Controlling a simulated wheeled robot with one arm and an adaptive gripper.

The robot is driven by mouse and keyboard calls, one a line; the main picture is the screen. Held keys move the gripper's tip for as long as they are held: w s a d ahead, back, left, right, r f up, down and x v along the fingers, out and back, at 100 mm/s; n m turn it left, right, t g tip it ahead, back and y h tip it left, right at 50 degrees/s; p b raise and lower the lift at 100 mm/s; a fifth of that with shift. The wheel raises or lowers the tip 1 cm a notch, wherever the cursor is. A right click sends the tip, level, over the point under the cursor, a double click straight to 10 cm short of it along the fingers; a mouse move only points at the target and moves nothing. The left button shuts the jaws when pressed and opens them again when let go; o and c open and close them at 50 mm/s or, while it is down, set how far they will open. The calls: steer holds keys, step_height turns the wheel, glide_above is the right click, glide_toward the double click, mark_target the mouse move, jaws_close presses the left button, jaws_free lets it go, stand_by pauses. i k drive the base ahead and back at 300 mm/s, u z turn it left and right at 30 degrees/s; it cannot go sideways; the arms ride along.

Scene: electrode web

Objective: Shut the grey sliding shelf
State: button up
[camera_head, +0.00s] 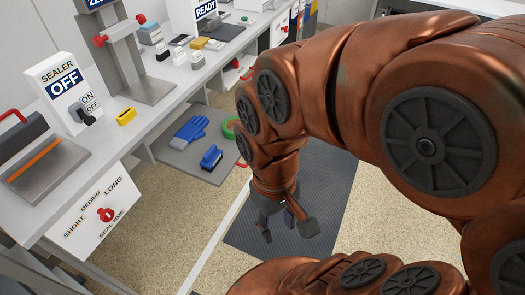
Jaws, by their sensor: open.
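The grey sliding shelf (184,158) sticks out from under the white workbench, left of centre. Blue gloves (191,131), a blue brush (211,158) and a green ring (231,127) lie on it. My arm covers part of the shelf's right side. My gripper (288,232) is open and points down over the dark floor mat, to the right of and nearer than the shelf. It looks empty and apart from the shelf. The shelf's front edge near my arm is partly hidden.
The white workbench (150,125) runs along the left, carrying a sealer sign reading OFF (67,88), a grey sealer (45,168), a yellow block (126,116) and a press stand (135,60). The dark mat (335,190) and speckled floor beside the bench look clear.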

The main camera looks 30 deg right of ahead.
mark_target(187, 162)
steer(key=z, duration=0.4)
steer(key=i, duration=0.5)
steer(key=k, duration=0.5)
steer(key=u, duration=1.6)
steer(key=i, duration=0.9)
steer(key=z, duration=1.75)
